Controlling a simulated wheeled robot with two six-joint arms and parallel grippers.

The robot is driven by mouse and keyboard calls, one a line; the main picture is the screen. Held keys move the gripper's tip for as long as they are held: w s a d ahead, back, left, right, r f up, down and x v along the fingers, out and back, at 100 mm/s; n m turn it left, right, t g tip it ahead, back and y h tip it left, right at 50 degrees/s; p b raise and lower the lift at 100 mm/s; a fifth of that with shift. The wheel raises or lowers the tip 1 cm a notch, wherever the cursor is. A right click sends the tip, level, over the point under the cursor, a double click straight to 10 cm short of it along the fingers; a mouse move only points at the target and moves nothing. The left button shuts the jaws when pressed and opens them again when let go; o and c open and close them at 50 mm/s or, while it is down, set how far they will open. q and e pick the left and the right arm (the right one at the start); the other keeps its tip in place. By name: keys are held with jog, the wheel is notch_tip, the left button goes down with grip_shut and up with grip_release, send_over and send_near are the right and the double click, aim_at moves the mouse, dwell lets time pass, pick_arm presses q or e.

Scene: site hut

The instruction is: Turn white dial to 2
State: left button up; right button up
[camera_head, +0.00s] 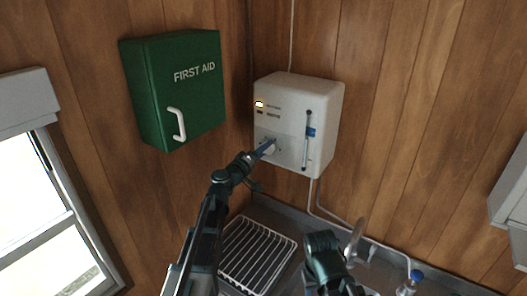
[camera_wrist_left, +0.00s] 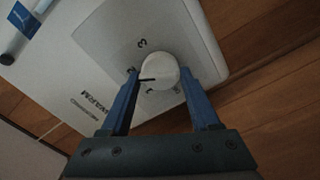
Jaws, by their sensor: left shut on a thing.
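The white dial (camera_head: 268,147) is on the lower left of the white wall unit (camera_head: 290,105). In the left wrist view the dial (camera_wrist_left: 160,69) is a round knob with a black pointer line. The line points left in that picture, between the 2, partly hidden by a finger, and the 1, closer to the 2. My left gripper (camera_head: 262,151) is shut on the dial, with its blue fingers (camera_wrist_left: 160,94) on both sides of it. My right gripper's fingers do not show; only a dark part of my right arm is at the bottom of the head view.
A green first aid box (camera_head: 178,85) hangs left of the unit. A window (camera_head: 45,205) is at far left.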

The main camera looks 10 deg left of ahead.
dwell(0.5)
pick_arm(q)
jog(key=o, duration=1.3)
jog(key=shift+o, duration=0.2)
jog(key=v, duration=1.3)
jog(key=shift+s, duration=0.4)
jog(key=shift+a+f, duration=0.1)
